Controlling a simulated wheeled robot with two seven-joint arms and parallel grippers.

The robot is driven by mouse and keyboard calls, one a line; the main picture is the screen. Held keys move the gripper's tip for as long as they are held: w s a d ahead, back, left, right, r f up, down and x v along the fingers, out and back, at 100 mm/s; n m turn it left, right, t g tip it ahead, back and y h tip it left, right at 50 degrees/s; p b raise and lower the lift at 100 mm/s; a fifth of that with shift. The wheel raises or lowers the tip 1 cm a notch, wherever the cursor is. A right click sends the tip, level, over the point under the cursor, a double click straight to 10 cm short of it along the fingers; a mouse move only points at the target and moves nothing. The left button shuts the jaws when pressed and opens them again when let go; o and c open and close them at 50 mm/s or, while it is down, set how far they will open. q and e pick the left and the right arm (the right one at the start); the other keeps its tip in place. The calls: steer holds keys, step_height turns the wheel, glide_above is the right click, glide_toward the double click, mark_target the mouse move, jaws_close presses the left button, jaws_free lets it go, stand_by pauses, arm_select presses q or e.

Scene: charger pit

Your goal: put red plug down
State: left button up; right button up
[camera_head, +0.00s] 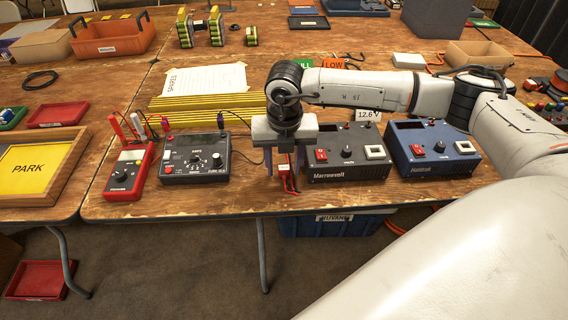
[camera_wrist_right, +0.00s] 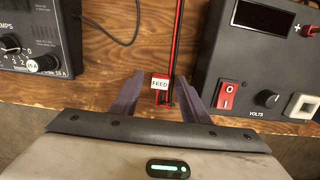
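The red plug (camera_wrist_right: 161,83) carries a white FEED tag and lies at the table's front edge, between the two fingers of my right gripper (camera_wrist_right: 159,95). Red and black leads run from it. Both fingers are apart from it, with a gap on each side, so the gripper is open around it. In the head view my right gripper (camera_head: 284,168) points down between the black AMPS meter (camera_head: 195,159) and the black Marrowvolt supply (camera_head: 346,166). Some red of the plug and leads (camera_head: 290,184) shows below it. My left gripper is not in view.
A red meter (camera_head: 128,172) with upright probes stands left of the AMPS meter. A blue supply (camera_head: 432,148) stands right of the Marrowvolt supply. Yellow rods (camera_head: 207,104) and a paper sheet (camera_head: 203,79) lie behind. The wooden PARK tray (camera_head: 66,180) is at far left.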

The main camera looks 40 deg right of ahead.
steer(key=shift+r, duration=0.1)
step_height(320, 180, up, 12)
steer(key=s, duration=0.1)
steer(key=shift+a, duration=0.4)
steer(key=shift+s, duration=0.1)
